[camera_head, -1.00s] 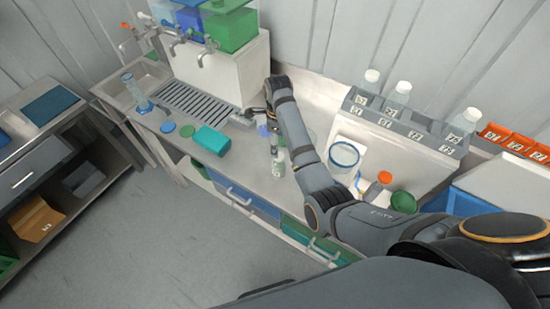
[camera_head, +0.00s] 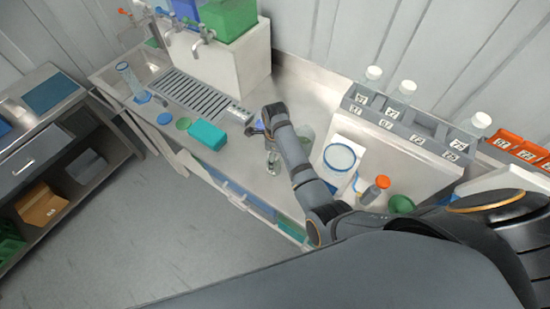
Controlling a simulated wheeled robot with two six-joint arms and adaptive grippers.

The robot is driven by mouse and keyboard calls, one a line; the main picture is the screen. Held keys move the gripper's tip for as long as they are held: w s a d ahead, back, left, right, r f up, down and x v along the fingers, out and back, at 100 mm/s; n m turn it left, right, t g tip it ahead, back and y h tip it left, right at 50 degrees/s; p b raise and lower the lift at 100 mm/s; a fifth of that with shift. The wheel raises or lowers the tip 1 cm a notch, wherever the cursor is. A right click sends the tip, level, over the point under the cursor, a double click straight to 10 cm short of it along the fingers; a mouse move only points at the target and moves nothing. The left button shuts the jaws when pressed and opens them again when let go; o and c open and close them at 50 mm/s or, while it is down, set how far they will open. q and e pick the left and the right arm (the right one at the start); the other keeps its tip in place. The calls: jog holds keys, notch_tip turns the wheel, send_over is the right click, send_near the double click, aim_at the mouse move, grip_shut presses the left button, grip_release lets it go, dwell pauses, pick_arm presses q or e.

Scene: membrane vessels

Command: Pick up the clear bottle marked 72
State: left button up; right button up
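A small clear bottle (camera_head: 273,163) with a pale body stands on the counter near its front edge, partly behind my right arm. I cannot read its marking. My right gripper (camera_head: 262,126) is directly above and beside this bottle, pointing down to the counter. Its fingers are mostly hidden by the wrist, so I cannot tell whether they touch the bottle. Other clear bottles with white caps (camera_head: 404,90) stand in a grey rack (camera_head: 411,133) with number labels; one slot between them looks empty. My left gripper is not in view.
A teal box (camera_head: 206,135) and round lids (camera_head: 164,118) lie left of the gripper. A blue-rimmed clear vessel (camera_head: 339,157), an orange-capped bottle (camera_head: 376,188) and a green bowl (camera_head: 401,204) stand right of my arm. A drain grate (camera_head: 190,95) lies behind.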

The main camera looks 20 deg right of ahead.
jog(key=shift+w+f, duration=0.15)
jog(key=shift+w, duration=0.05)
jog(key=shift+s+a, duration=0.1)
jog(key=shift+a, duration=0.05)
jog(key=shift+s+a+r, duration=0.25)
jog(key=shift+r, duration=0.05)
jog(key=shift+c, duration=1.1)
jog(key=shift+s+a+r, duration=0.1)
jog(key=shift+s+a, duration=0.1)
jog(key=shift+c, duration=2.3)
jog(key=shift+d, duration=0.15)
jog(key=shift+c, duration=1.3)
jog(key=shift+w+d, duration=0.1)
jog(key=shift+c, duration=1.1)
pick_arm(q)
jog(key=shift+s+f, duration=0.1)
pick_arm(e)
grip_shut()
